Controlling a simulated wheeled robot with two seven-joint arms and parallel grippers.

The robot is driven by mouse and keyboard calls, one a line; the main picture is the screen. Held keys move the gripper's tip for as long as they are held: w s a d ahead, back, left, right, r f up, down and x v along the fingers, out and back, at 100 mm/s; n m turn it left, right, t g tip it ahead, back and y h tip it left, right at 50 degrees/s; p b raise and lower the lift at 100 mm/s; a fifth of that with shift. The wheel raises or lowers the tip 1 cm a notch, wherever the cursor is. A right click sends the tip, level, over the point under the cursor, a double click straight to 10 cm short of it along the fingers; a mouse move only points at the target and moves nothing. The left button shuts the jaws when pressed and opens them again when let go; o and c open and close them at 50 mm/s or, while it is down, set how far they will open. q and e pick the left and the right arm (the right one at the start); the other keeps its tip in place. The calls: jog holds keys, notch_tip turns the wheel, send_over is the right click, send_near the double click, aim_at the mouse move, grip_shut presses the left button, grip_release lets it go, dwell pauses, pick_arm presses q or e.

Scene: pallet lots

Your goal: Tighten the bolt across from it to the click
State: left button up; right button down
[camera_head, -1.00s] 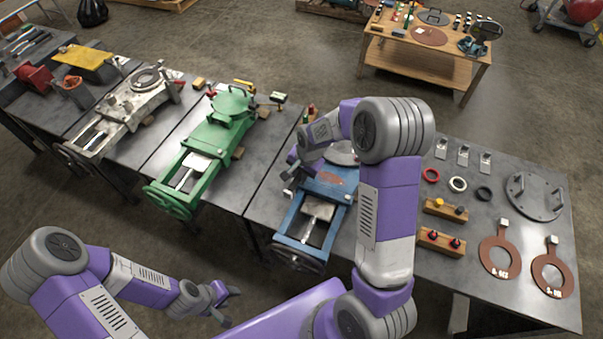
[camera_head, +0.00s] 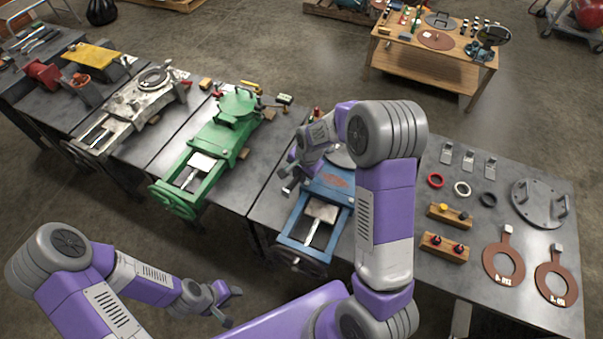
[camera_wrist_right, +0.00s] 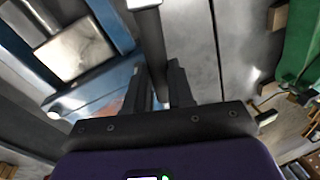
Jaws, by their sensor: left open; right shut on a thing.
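The blue valve (camera_head: 325,212) lies on the bench below my right arm, its flange end partly hidden by that arm. Its blue body also shows at the left of the right wrist view (camera_wrist_right: 122,82). My right gripper (camera_head: 290,180) is beside the valve's left side, shut on a grey bar-shaped tool (camera_wrist_right: 150,40). The tool runs up between the fingers (camera_wrist_right: 166,88) and has a pale end at the top of the wrist view. I cannot make out single bolts or whether the tool touches one. My left gripper (camera_head: 232,305) is open and empty, in front of the bench.
A green valve (camera_head: 219,140) and a grey-white valve (camera_head: 137,105) stand to the left. At right lie a round cover with handles (camera_head: 540,203), brown gaskets (camera_head: 504,262), coloured rings (camera_head: 462,188) and wooden blocks (camera_head: 444,248). A wooden cart (camera_head: 430,66) stands behind.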

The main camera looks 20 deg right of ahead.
jog(key=shift+w+a, duration=0.1)
jog(key=shift+w, duration=0.05)
jog(key=shift+w+a+m, duration=0.25)
jog(key=shift+w+m, duration=0.25)
jog(key=shift+w, duration=0.05)
jog(key=shift+w, duration=0.1)
jog(key=shift+w+a+m+h+p, duration=0.3)
jog(key=shift+w+m+p, duration=0.15)
jog(key=shift+w+m, duration=0.2)
jog(key=shift+w, duration=0.1)
dwell(0.4)
jog(key=shift+w, duration=0.15)
jog(key=shift+w+a+m+p, duration=0.2)
jog(key=shift+w+m+p, duration=0.1)
jog(key=shift+w+m, duration=0.2)
jog(key=shift+w, duration=0.15)
